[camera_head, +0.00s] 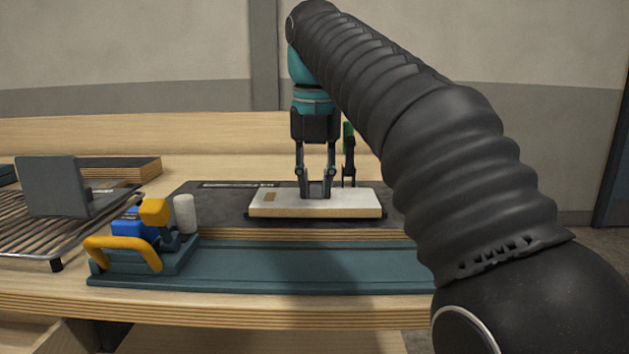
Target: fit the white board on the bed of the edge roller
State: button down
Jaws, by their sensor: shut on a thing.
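The white board (352,203) is a flat panel with a wood-coloured edge and a small brown patch on its top left. It lies level over the dark mat (215,212); I cannot tell whether it touches the mat. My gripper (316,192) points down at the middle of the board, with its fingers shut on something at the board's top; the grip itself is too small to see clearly. The edge roller stands in front, with a long teal bed (300,266) that is empty. Its carriage at the left end has a yellow handle (125,250) and a blue block (135,222).
A wire rack (40,225) with an upright grey panel (52,186) stands at the left. A white cylinder (185,213) stands beside the roller's carriage. A dark slab (110,167) lies behind. My arm hides the right side of the bench.

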jog(key=shift+f, duration=0.45)
dwell(0.4)
jog(key=c, duration=0.9)
grip_release()
jog(key=shift+r, duration=0.1)
